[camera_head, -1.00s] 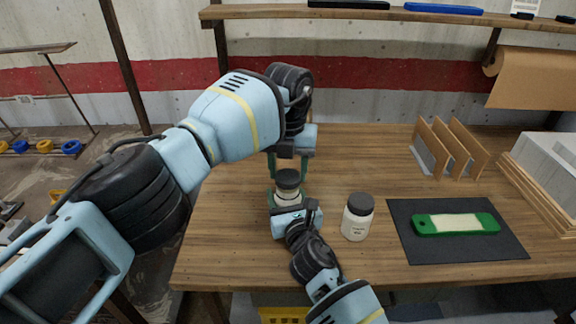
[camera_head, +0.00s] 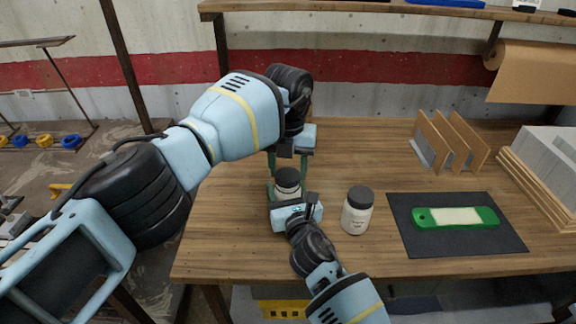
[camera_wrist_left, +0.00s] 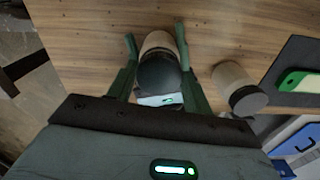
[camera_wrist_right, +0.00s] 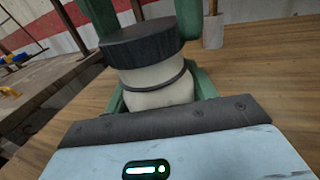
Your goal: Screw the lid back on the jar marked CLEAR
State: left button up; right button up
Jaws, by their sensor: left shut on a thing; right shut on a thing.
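A pale jar (camera_head: 288,192) stands upright on the bench, its label hidden. Its dark lid (camera_head: 287,177) sits on top; the right wrist view shows the lid (camera_wrist_right: 142,42) above the pale body (camera_wrist_right: 155,83), which has a dark band. My left gripper (camera_head: 288,168) reaches down from above, shut on the lid; its green fingers flank the lid (camera_wrist_left: 158,73) in the left wrist view. My right gripper (camera_head: 292,204) is shut around the jar body from the near side. A second white jar (camera_head: 356,219) with a dark lid stands to the right; its label is too small to read.
A dark mat (camera_head: 420,244) with a green and cream object (camera_head: 455,217) lies to the right. A wooden rack (camera_head: 450,145) stands behind it, and grey boards (camera_head: 550,170) lie at the far right. Bare bench lies between the second jar and the rack.

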pick_arm(q)
jog(key=shift+f, duration=0.4)
